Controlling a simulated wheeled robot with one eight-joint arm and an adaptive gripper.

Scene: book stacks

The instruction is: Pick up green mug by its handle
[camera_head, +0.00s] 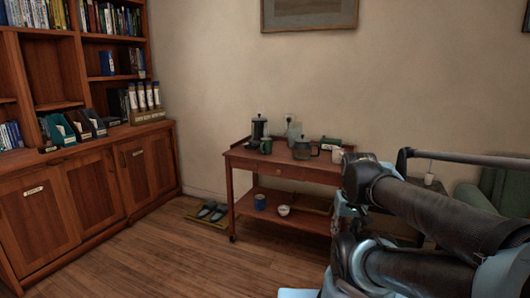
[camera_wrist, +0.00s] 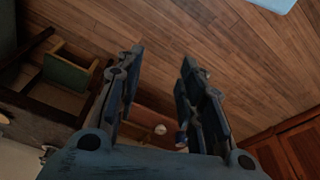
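The green mug (camera_head: 266,146) stands upright on the top of the wooden serving cart (camera_head: 270,165), near its left end, in the head view. It is next to the dark French press (camera_head: 258,130). Which way its handle points is too small to tell. My gripper (camera_wrist: 160,62) shows in the wrist view with its two fingers wide apart and nothing between them. It is well away from the mug, over the floor. I cannot make out the green mug in the wrist view.
A glass teapot (camera_head: 302,149) and a white mug (camera_head: 337,155) share the cart top. A blue mug (camera_head: 260,202) and white bowl (camera_head: 284,210) sit on the lower shelf. Slippers (camera_head: 212,211) lie left of the cart. The floor before it is clear. A green armchair (camera_head: 503,183) stands right.

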